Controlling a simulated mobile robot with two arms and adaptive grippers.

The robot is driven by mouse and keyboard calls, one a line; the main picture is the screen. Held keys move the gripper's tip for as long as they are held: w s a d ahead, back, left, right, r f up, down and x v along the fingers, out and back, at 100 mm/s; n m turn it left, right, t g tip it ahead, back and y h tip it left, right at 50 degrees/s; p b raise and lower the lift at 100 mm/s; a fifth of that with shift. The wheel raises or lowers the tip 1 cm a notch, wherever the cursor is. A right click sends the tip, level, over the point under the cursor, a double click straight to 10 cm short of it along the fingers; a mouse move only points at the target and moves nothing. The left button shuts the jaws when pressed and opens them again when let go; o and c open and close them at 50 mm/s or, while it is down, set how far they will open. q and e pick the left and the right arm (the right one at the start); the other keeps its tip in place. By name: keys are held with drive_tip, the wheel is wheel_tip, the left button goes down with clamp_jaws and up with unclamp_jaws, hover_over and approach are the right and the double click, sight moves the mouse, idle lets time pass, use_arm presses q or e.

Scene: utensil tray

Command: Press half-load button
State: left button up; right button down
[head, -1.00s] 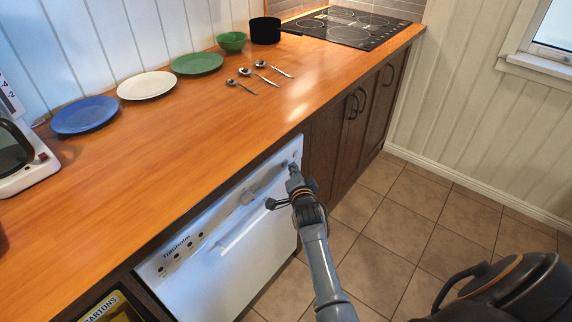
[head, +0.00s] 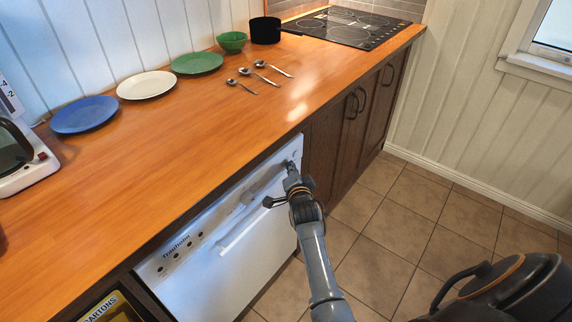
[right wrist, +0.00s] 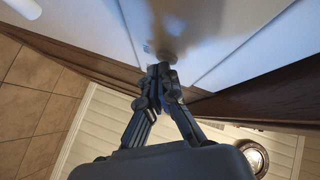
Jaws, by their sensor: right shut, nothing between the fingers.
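The white dishwasher (head: 205,282) stands under the counter, its door closed. Its control panel has several dark round buttons (head: 175,259) at the left, beside the brand lettering. My right gripper (head: 290,168) is at the right end of this panel, fingers together and empty. In the right wrist view the fingertips (right wrist: 160,68) are close to the white front, over a small round grey part (right wrist: 166,56). I cannot tell whether they touch it, and I cannot read which button it is. My left gripper is not in view.
The wooden counter (head: 150,190) runs above the dishwasher. Blue, white and green plates, a green bowl (head: 231,42), a black pot (head: 265,30) and several spoons are on it. Dark cupboards (head: 335,135) are to the right. The tiled floor (head: 410,225) is clear.

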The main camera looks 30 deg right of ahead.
drive_tip(key=shift+w, duration=0.15)
idle(0.4)
drive_tip(key=shift+s+d+p, duration=0.2)
drive_tip(key=shift+s+p, duration=0.25)
drive_tip(key=shift+s, duration=0.15)
drive_tip(key=s+p, duration=0.1)
drive_tip(key=s+d+p, duration=0.1)
drive_tip(key=s, duration=0.1)
drive_tip(key=s+d+p, duration=0.1)
drive_tip(key=s, duration=0.1)
drive_tip(key=shift+s+d+p, duration=0.15)
drive_tip(key=shift+s+p, duration=0.1)
drive_tip(key=shift+p, duration=0.15)
